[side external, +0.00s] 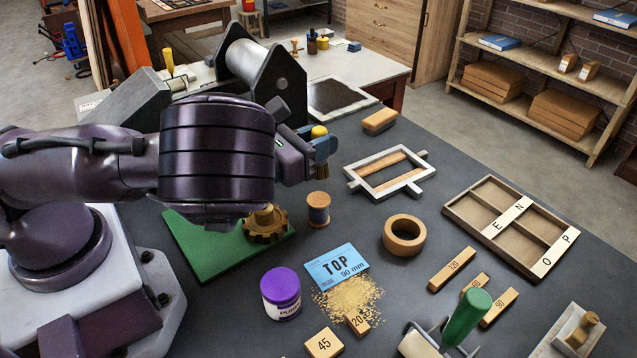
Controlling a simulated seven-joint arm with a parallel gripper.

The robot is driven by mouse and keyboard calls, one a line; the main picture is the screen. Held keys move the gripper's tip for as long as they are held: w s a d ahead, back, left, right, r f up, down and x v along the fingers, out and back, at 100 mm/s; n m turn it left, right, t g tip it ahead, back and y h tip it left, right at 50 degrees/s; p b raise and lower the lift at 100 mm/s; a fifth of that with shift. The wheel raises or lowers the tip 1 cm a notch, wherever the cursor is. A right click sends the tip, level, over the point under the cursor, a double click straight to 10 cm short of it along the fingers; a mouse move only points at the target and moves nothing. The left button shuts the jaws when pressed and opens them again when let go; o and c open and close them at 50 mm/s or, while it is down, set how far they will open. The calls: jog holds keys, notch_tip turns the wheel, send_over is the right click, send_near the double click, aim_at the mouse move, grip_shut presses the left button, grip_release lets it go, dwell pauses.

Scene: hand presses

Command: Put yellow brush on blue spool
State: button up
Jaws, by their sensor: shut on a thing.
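My gripper (323,150) is in the upper middle of the side external view, shut on the yellow brush (319,131). The brush's rounded yellow top shows above the fingers, and what look like its bristles show just below them. The fingers hide its middle. It looks roughly upright. The blue spool (318,210), wooden ends with dark blue winding, stands upright on the dark table below the gripper in the picture. A clear gap shows between the brush and the spool. Nothing is seen on the spool's top.
A wooden gear (265,226) on a green board (205,240) is left of the spool. A metal frame (388,173) lies behind right. A roller press (262,75) stands behind.

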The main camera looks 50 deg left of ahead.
aim_at(319, 169)
jog(key=shift+a+f, duration=0.1)
jog(key=shift+f, duration=2.85)
jog(key=shift+f, duration=0.15)
jog(key=o, duration=1)
jog(key=shift+c, duration=0.2)
jog(key=s, duration=0.7)
jog(key=shift+s, duration=0.25)
